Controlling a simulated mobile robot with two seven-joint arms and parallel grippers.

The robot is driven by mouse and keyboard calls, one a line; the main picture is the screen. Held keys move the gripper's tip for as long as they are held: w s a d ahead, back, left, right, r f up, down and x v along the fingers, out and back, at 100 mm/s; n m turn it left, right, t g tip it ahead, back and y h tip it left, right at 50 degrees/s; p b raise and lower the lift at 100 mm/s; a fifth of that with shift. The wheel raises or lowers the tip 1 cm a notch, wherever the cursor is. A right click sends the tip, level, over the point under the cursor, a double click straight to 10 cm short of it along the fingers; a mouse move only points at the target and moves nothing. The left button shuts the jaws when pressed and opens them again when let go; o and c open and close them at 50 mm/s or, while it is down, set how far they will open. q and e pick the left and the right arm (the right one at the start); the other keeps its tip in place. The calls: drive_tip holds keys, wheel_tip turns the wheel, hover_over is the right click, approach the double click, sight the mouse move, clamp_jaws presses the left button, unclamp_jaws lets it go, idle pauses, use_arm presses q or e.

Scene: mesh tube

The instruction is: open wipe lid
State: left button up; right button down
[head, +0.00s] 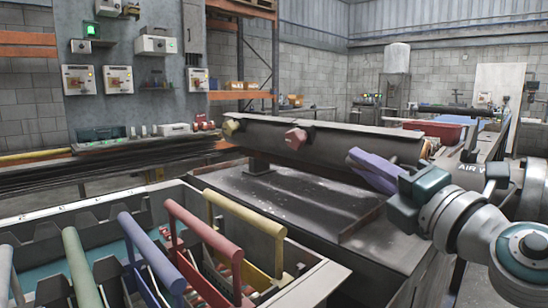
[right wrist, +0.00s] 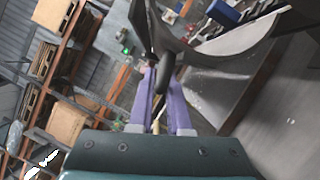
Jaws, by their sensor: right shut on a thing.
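My right gripper (head: 358,158), with a teal body and purple fingers, reaches in from the right beside a long dark beam (head: 265,140). In the right wrist view, its two purple fingers (right wrist: 162,88) stand on either side of a dark, rounded handle-like piece (right wrist: 166,72) and are shut on it. This piece is by a grey curved panel (right wrist: 225,48). In the head view the fingers hide what they hold. I cannot tell for sure which part is the wipe lid. My left gripper is not in view.
A grey rack (head: 320,275) with several coloured handles, such as a red one (head: 205,228), stands in front at left. A dark metal bench top (head: 295,195) lies under the beam. Coloured knobs, one red (head: 296,138), stick out of the beam. A red tray (head: 432,130) is behind.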

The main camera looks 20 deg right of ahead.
drive_tip(key=shift+w+d+r+m+p, duration=0.15)
drive_tip(key=shift+r+m+p, duration=0.15)
drive_tip(key=shift+r+m, duration=0.3)
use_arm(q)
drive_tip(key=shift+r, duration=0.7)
use_arm(e)
drive_tip(key=c, duration=0.9)
unclamp_jaws()
drive_tip(key=shift+s+f, duration=0.1)
drive_tip(key=shift+s, duration=0.1)
drive_tip(key=shift+s, duration=0.25)
use_arm(q)
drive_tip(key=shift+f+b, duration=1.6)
drive_tip(key=shift+b, duration=0.05)
use_arm(e)
drive_tip(key=s+f, duration=0.1)
drive_tip(key=s, duration=0.8)
drive_tip(key=shift+f, duration=0.2)
